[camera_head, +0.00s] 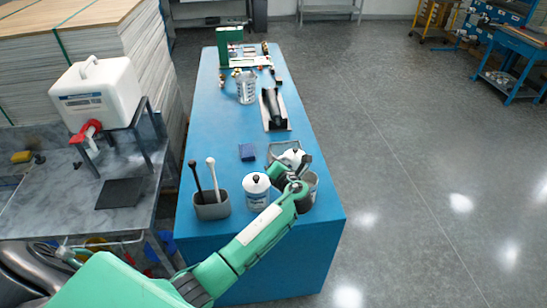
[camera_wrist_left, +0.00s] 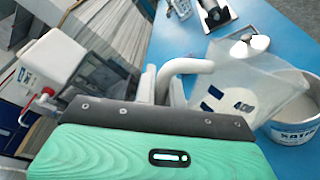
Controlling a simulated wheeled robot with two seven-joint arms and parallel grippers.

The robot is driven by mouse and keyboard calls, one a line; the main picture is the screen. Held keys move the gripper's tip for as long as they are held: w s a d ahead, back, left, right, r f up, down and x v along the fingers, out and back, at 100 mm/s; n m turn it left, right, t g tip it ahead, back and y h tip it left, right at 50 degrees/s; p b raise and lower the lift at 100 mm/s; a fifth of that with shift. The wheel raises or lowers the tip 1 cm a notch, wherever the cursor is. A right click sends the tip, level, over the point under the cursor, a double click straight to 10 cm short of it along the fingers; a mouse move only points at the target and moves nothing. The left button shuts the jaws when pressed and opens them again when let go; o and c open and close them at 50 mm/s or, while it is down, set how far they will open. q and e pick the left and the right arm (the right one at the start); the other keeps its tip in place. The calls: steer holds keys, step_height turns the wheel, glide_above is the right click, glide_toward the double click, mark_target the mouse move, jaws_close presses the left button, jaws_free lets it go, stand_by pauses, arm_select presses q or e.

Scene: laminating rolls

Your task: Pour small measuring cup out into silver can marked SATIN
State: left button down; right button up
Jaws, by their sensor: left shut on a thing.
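My left gripper (camera_head: 294,185) is shut on the handle of a translucent measuring cup (camera_wrist_left: 235,88), which shows a mark like "400" in the left wrist view. The gripper also shows there (camera_wrist_left: 164,88). The silver can marked SATIN (camera_wrist_left: 300,134) stands open at the right of that view, with a pale inside. The cup's far end is close to the can's rim; I cannot tell whether they touch. In the head view the can (camera_head: 312,190) is partly behind my gripper, and the cup is mostly hidden. My right gripper is out of view.
A lidded can (camera_head: 256,194) stands left of my gripper. A grey holder (camera_head: 211,208) with two upright handles is farther left. A white lid (camera_wrist_left: 243,46) with a dark knob lies behind the cup. The blue table (camera_head: 225,125) has free room farther back.

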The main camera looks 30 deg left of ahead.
arm_select(q)
steer(key=shift+w+d+f+m+p, duration=0.1)
steer(key=shift+w+d+m+p, duration=0.15)
steer(key=shift+p, duration=0.5)
steer(key=shift+f, duration=0.1)
steer(key=shift+p, duration=0.5)
stand_by(0.7)
steer(key=shift+w+d+r+m+g, duration=0.4)
steer(key=shift+w+m, duration=0.1)
steer(key=shift+m, duration=0.45)
steer(key=shift+f, duration=0.1)
